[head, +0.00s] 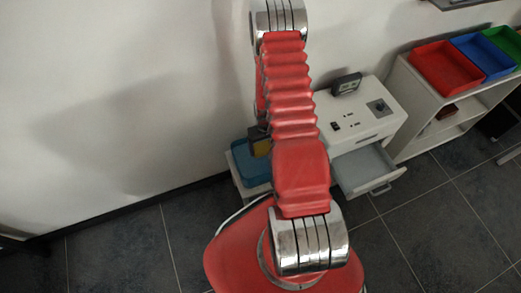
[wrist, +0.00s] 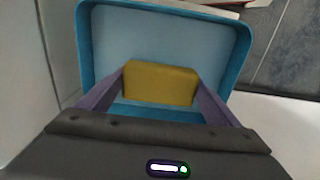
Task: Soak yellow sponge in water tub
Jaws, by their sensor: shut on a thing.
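The yellow sponge (wrist: 160,83) is a block held between the two purple fingers of my gripper (wrist: 160,88) in the wrist view. My gripper is shut on it. The blue water tub (wrist: 242,55) lies beyond and around the sponge in this view, with a pale blue inside. I cannot tell whether the sponge touches the water or the tub floor. In the head view the tub (head: 241,168) stands on a low white surface, partly hidden by my red arm. The sponge (head: 262,147) shows in part at the tub's right side.
A white cabinet (head: 372,118) with an open drawer (head: 366,170) and a small dark device (head: 346,84) on top stands right of my arm. A shelf unit (head: 425,105) farther right bears red (head: 447,67), blue (head: 483,56) and green trays (head: 505,42). A wall is close behind the tub.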

